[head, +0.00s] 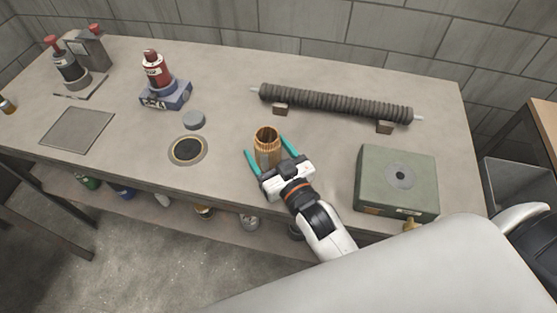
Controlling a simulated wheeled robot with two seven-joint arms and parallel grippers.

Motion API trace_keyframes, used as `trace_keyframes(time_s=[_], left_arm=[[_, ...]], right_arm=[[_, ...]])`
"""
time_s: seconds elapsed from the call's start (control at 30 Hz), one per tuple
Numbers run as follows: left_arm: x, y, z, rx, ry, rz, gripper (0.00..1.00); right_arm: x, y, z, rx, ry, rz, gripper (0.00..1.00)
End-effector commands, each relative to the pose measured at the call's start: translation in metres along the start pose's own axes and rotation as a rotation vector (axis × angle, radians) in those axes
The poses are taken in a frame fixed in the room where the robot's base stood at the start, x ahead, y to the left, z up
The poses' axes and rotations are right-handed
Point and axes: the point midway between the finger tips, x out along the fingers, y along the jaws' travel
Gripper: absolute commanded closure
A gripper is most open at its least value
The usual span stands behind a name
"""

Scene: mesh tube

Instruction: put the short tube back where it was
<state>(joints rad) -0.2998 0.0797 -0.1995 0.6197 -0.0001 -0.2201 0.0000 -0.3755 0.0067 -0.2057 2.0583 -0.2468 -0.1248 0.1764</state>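The short tube (266,146) is a copper-orange, open-topped cylinder. It appears to stand upright on the bench near its front edge. My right gripper (268,148) reaches in from the lower right. Its two teal fingers are spread, one on each side of the tube, with a small gap showing at the left finger. Whether the right finger touches the tube is hard to tell. The gripper body hides the tube's lower front. My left gripper is not in view.
A round dark disc with a pale ring (188,150) and a grey puck (194,120) are left of the tube. A long ribbed tube (335,103) lies on blocks behind. A green box (397,182) stands right. A red bottle (155,70) sits on a blue base (166,96).

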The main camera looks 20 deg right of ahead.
Motion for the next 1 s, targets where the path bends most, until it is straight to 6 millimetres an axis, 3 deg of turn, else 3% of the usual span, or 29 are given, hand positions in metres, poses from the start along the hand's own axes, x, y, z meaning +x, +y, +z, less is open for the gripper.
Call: trace_keyframes(time_s=[0.5, 0.7, 1.0], left_arm=[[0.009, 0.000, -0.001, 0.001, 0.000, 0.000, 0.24], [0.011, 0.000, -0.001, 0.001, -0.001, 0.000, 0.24], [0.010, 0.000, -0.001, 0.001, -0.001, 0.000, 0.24]], right_arm=[[-0.099, 0.000, -0.003, 0.000, 0.005, 0.000, 0.27], [-0.117, 0.000, -0.001, 0.000, 0.002, 0.000, 0.27], [-0.119, 0.000, -0.001, 0.000, 0.001, 0.000, 0.27]])
